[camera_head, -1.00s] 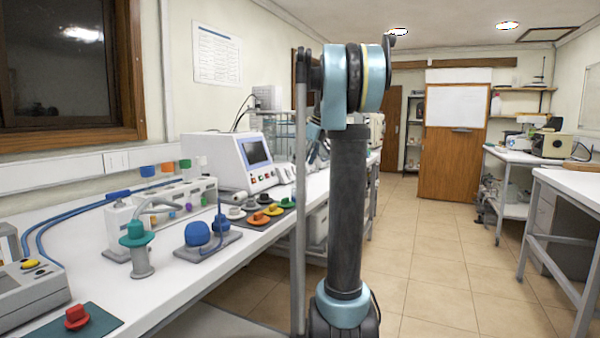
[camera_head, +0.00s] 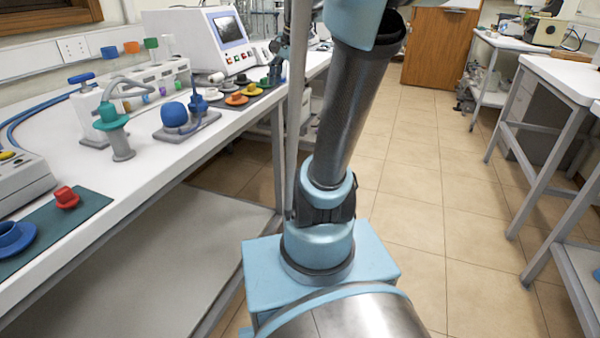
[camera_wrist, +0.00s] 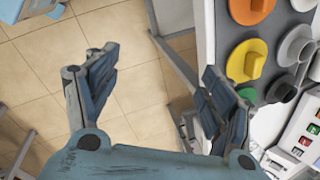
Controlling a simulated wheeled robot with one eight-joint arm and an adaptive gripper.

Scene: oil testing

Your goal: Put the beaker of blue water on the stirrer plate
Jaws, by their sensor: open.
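I cannot make out a beaker of blue water or a stirrer plate for certain in either view. My gripper (camera_wrist: 158,85) is open and empty in the wrist view, its two dark fingers spread wide above the tiled floor beside the bench edge. In the head view a rounded blue vessel (camera_head: 174,114) stands on a grey base on the bench. A blue cup-like piece on a disc (camera_head: 14,235) sits at the lower left. My arm hides part of the bench, and my gripper is not clear in that view.
Coloured pieces on discs, such as an orange one (camera_head: 236,98) and a yellow one (camera_wrist: 247,62), stand on a dark mat. A white screen instrument (camera_head: 212,38) and a teal-topped fixture (camera_head: 112,120) stand on the bench. Open floor (camera_head: 420,225) lies right.

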